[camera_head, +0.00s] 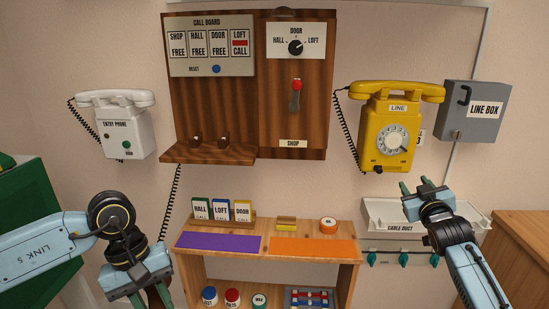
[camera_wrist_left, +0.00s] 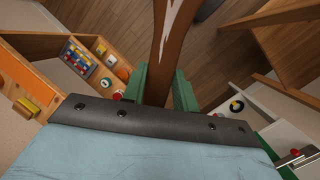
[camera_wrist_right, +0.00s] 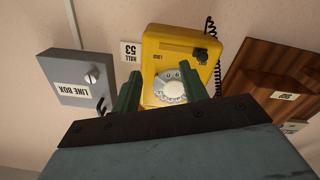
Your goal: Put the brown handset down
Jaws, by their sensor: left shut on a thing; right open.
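The brown handset (camera_wrist_left: 172,45) is between the green fingers of my left gripper (camera_wrist_left: 159,85), which is shut on it. In the head view the left gripper (camera_head: 140,298) is low at the left, below the call board; only a bit of the handset (camera_head: 156,292) shows there. A black coiled cord (camera_head: 172,205) hangs from the wooden call board (camera_head: 215,115) toward that gripper. My right gripper (camera_head: 424,186) is open and empty below the yellow phone (camera_head: 388,125).
A white entry phone (camera_head: 123,135) hangs at the left and a grey line box (camera_head: 475,112) at the right. A wooden shelf (camera_head: 270,226) with purple and orange mats stands below the board.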

